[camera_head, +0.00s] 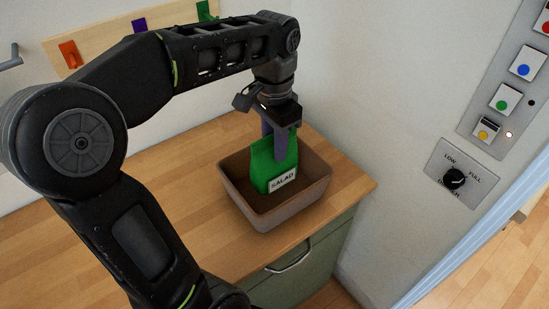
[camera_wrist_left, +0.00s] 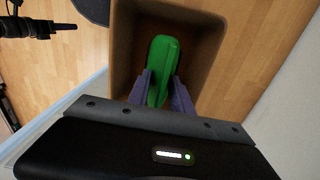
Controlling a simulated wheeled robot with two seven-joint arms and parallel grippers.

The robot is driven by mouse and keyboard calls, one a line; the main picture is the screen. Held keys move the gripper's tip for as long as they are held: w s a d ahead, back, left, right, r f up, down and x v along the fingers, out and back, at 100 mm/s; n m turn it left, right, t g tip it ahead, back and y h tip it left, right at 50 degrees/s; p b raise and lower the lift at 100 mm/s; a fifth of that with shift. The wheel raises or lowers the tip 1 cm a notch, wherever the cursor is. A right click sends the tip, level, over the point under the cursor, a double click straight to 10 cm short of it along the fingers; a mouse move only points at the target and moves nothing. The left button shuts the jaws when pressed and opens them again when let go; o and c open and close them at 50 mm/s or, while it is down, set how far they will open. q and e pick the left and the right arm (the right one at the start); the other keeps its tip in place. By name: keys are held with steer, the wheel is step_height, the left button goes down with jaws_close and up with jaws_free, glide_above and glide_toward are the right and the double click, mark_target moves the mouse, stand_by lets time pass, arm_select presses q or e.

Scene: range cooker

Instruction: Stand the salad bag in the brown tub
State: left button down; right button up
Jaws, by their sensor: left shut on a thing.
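The green salad bag (camera_head: 262,170) with a white "SALAD" label is upright inside the brown tub (camera_head: 318,190). The tub stands on the wooden counter near its right front corner. My left gripper (camera_head: 282,150) reaches down from above and is shut on the bag near its top. In the left wrist view the green bag (camera_wrist_left: 160,62) sits between the two purple fingers (camera_wrist_left: 162,92), with the tub wall (camera_wrist_left: 122,50) around it. I cannot tell whether the bag's underside touches the tub floor.
The wooden counter (camera_head: 195,210) is clear left of the tub. A green cabinet with a handle (camera_head: 290,262) is below. The wall carries a LOW–FULL dial (camera_head: 453,179) and a button panel (camera_head: 515,80) at right. A hook rail (camera_head: 110,37) is at the back.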

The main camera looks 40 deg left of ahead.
mark_target(267, 175)
arm_select(q)
step_height(267, 175, down, 4)
steer(key=shift+r, duration=0.15)
stand_by(0.3)
steer(key=c, duration=1.1)
jaws_free()
steer(key=shift+c, duration=0.2)
